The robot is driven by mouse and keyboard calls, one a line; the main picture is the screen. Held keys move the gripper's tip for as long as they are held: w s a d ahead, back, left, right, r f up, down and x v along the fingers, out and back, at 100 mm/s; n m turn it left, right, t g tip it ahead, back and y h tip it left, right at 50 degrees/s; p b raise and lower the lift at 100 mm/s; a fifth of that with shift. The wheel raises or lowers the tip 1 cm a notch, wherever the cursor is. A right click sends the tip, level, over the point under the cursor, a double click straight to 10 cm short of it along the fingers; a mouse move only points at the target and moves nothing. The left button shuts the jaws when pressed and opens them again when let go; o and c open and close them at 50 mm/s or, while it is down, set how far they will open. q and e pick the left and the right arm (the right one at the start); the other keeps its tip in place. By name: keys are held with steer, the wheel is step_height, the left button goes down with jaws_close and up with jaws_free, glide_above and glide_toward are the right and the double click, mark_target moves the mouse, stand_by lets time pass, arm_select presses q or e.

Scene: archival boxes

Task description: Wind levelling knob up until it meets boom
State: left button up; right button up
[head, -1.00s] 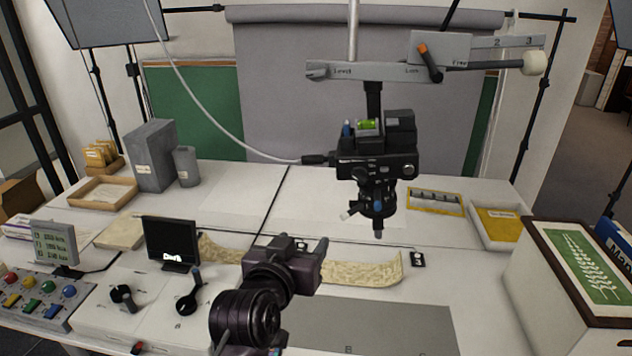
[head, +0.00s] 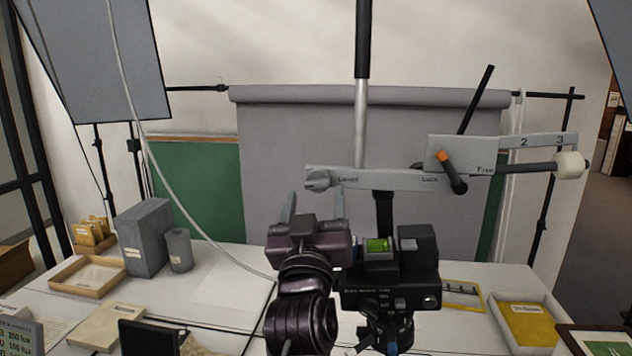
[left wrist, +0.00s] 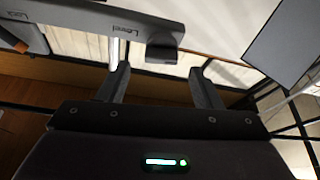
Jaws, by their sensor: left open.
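The grey boom (head: 405,180) runs across the head view, marked "Level" at its left end and "Lock" and "Free" towards the right. A round grey knob (head: 318,181) sits at the left end, beside "Level". I take it for the levelling knob; any gap between it and the boom is too small to tell. My left gripper (head: 315,202) is open, fingers pointing up, just below the knob and apparently not holding it. In the left wrist view, a grey bar (left wrist: 125,18), probably the boom, passes above the open fingers (left wrist: 160,85). My right gripper is out of view.
An orange-tipped lever (head: 452,172) is on the boom. A grey box (head: 145,238) and a wooden tray (head: 88,277) stand at the left of the table.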

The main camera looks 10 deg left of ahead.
mark_target(315, 188)
arm_select(q)
steer(key=x, duration=0.3)
steer(key=shift+f+p, duration=0.35)
steer(key=shift+w, duration=0.1)
steer(key=c, duration=0.9)
steer(key=m, duration=0.1)
steer(key=m+h, duration=0.1)
steer(key=shift+a+m, duration=0.2)
steer(key=shift+m, duration=0.1)
steer(key=shift+c, duration=0.5)
steer(key=m+h, duration=0.3)
steer(key=m, duration=0.2)
steer(key=shift+a+m+p, duration=0.1)
steer(key=shift+m+p, duration=0.25)
steer(key=shift+m, duration=0.05)
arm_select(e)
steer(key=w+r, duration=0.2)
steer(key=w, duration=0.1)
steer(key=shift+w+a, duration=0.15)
